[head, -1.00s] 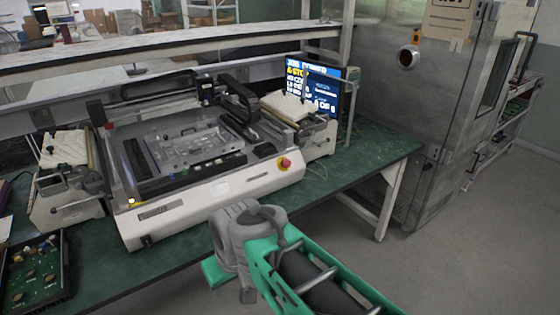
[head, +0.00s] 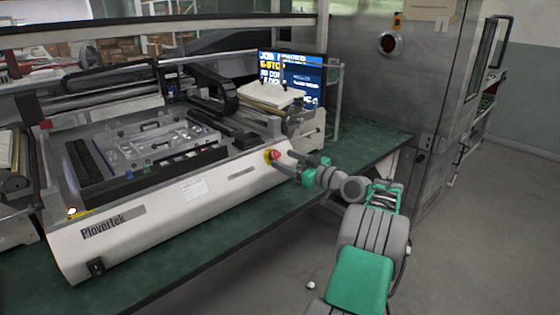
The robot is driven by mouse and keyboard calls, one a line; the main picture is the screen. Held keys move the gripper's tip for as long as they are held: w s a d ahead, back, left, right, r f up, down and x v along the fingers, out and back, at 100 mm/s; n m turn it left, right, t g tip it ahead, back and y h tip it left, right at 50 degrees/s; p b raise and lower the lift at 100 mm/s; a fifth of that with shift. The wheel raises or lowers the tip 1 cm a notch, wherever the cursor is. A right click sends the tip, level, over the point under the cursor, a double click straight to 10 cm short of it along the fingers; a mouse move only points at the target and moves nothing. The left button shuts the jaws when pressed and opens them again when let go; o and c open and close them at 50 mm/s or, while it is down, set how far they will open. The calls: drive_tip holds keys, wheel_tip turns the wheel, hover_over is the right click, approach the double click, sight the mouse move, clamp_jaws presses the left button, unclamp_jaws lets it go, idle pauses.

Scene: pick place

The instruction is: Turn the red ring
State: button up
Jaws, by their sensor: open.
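A red round knob on a yellow base (head: 270,156) sits at the right end of the white machine's front face. It looks like the red ring. My gripper (head: 281,161) is at this knob, coming from the right, with its two grey fingers apart and pointing at it. The fingertips are close to the knob's right side. I cannot tell whether they touch it or stand on both sides of it. Nothing shows between the fingers.
The white machine (head: 170,218) fills the left and middle of the green bench (head: 372,143). A lit monitor (head: 300,78) stands behind a stack of white sheets (head: 268,96).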

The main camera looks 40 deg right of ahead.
drive_tip(key=w, duration=0.2)
drive_tip(key=shift+w+a, duration=0.2)
drive_tip(key=shift+w, duration=0.15)
drive_tip(key=shift+c, duration=0.5)
clamp_jaws()
